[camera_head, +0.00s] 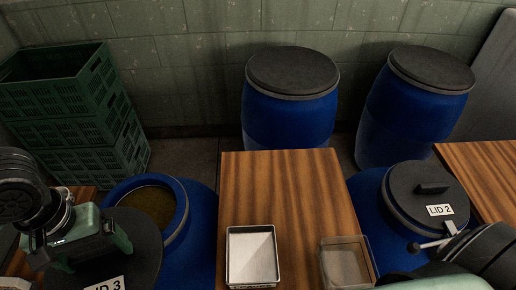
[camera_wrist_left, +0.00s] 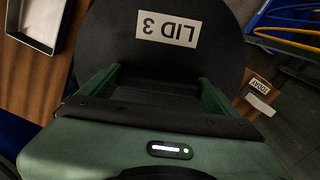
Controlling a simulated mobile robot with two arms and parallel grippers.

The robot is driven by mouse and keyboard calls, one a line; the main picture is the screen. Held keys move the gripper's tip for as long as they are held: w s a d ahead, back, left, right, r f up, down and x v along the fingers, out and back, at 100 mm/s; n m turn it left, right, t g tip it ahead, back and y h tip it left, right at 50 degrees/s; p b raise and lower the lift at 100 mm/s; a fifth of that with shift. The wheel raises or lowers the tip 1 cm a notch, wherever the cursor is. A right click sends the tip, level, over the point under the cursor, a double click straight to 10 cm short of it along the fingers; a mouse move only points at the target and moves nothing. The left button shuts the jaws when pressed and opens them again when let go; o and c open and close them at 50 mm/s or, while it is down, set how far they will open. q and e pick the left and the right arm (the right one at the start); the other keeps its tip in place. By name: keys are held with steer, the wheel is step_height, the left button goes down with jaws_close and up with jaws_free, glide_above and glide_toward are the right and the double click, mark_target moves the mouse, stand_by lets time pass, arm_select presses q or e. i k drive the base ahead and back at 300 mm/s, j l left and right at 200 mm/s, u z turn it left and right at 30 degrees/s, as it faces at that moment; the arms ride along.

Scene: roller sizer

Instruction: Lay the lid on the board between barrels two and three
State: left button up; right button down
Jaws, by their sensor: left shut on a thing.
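My left gripper (camera_head: 112,232) is shut on the black round lid marked LID 3 (camera_head: 140,240). In the head view the lid is at lower left, overlapping the near side of open blue barrel three (camera_head: 205,225), which shows brownish contents (camera_head: 150,203). The wooden board (camera_head: 275,185) stands to the right of that barrel. Barrel two (camera_head: 368,200), right of the board, wears LID 2 (camera_head: 415,190). My right arm enters at lower right; its fingers do not show.
A shallow metal tray (camera_head: 231,260) and a clear brownish box (camera_head: 346,262) occupy the board's near end; its far half is bare. Two closed blue barrels (camera_head: 290,120) (camera_head: 405,120) stand behind. Green crates (camera_head: 60,110) are stacked at left. Another wooden surface (camera_head: 490,175) is at right.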

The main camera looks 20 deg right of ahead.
mark_target(299, 186)
steer(key=l+z, duration=0.15)
steer(key=z, duration=0.25)
steer(key=l+z, duration=0.2)
steer(key=z, duration=0.15)
steer(key=l+z, duration=0.15)
steer(key=z, duration=0.25)
steer(key=i+l, duration=0.1)
steer(key=l, duration=0.7)
